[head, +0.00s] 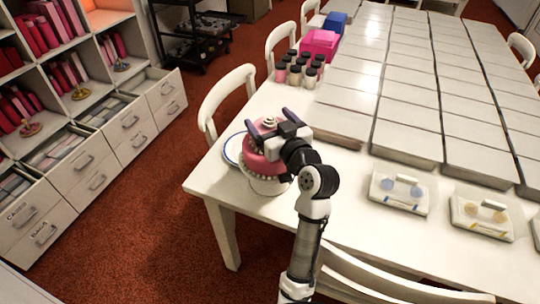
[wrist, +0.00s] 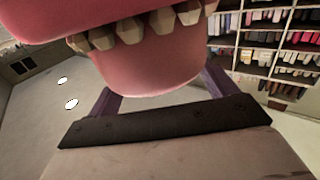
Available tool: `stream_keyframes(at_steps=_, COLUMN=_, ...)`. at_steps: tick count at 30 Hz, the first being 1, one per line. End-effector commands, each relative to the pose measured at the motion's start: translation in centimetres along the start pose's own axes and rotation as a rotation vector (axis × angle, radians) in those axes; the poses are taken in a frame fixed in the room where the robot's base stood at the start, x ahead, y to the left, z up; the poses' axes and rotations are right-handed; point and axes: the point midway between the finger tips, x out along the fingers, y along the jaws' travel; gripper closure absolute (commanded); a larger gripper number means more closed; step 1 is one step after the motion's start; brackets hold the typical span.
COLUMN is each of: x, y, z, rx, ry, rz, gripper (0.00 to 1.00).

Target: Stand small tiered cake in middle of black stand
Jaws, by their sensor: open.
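A pink tiered cake (head: 262,166) with pale beaded piping stands near the table's left corner, on what looks like a white footed stand (head: 268,187). My gripper (head: 269,120) is open at the upper part of the cake, its purple fingers spread apart. In the wrist view, the cake (wrist: 158,70) fills the top, with its beads in close view and a finger on either side of it. I cannot tell whether the fingers touch it. I cannot make out a black stand in either view.
A blue-rimmed white plate (head: 233,150) lies just left of the cake, partly hidden behind it. Several jars (head: 300,72) and a pink box (head: 320,45) stand farther back. Rows of white boxes (head: 410,110) cover the table's right side. White chairs (head: 228,95) line the edge.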

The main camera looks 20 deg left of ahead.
Motion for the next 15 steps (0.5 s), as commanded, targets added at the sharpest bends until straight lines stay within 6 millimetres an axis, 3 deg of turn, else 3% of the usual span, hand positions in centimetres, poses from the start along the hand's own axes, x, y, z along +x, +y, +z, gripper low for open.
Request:
stream_keyframes(at_steps=8, x=0.32, y=0.02, z=0.05, rx=0.0, ry=0.001, rz=0.001, gripper=0.17)
stream_keyframes(at_steps=15, x=0.3, y=0.02, z=0.05, rx=0.0, ry=0.001, rz=0.001, gripper=0.48)
